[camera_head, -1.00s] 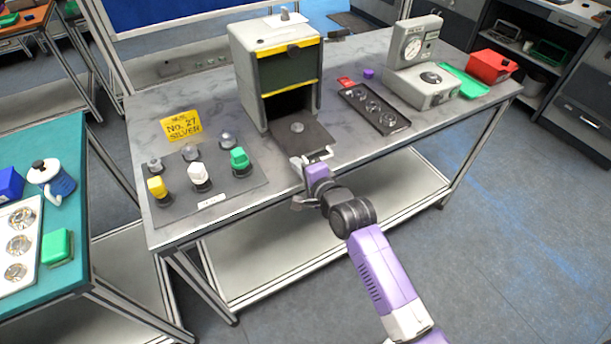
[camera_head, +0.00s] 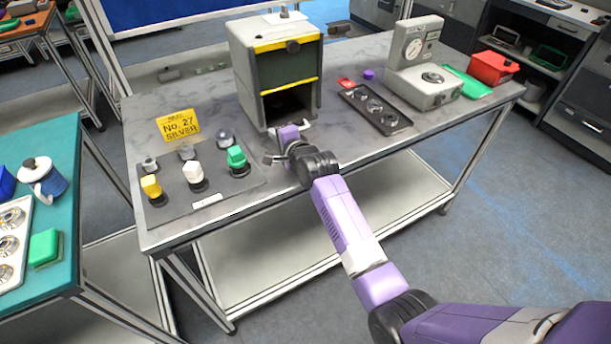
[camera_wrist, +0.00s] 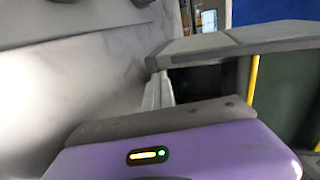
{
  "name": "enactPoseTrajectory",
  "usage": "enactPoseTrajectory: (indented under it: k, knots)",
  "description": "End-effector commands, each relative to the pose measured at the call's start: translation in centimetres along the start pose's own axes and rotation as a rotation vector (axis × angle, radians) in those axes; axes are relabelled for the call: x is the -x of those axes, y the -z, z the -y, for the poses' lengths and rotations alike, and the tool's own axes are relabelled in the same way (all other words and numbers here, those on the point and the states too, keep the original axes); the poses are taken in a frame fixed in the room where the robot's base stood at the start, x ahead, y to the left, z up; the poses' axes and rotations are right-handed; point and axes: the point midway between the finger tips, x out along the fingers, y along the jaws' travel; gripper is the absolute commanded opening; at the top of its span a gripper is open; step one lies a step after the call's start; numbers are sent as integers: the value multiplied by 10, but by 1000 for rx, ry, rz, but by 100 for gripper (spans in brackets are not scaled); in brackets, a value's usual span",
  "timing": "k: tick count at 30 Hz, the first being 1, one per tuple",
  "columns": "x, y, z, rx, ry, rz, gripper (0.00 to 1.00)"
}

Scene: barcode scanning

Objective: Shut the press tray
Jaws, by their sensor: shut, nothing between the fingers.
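The press (camera_head: 275,68) is a grey box with a dark front panel and yellow stripes, standing at the back of the workbench. Its lower opening (camera_head: 290,98) is dark. The press tray is now largely inside or hidden behind my gripper; its remaining gap is unclear, and the small disc on it cannot be made out. My gripper (camera_head: 298,127) is shut and empty, low at the front of the opening, at or very near the tray's front edge. In the wrist view, its pale fingers (camera_wrist: 158,92) point toward the press's grey frame (camera_wrist: 235,42); contact is unclear.
Left of the press lies a panel of coloured knobs (camera_head: 195,178) with a yellow sign (camera_head: 179,126). To the right are a dark tray with round parts (camera_head: 375,108), a dial gauge (camera_head: 424,82) and a red box (camera_head: 490,68). The bench front right of my gripper is bare.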

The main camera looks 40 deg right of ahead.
Motion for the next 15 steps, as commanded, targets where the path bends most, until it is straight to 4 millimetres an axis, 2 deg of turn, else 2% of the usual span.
enactPoseTrajectory:
  k: [8, 15]
  knots:
    - [0, 0, 4, 0, 8, 0, 0]
    - [29, -1, 2, 1, 7, 1, 0]
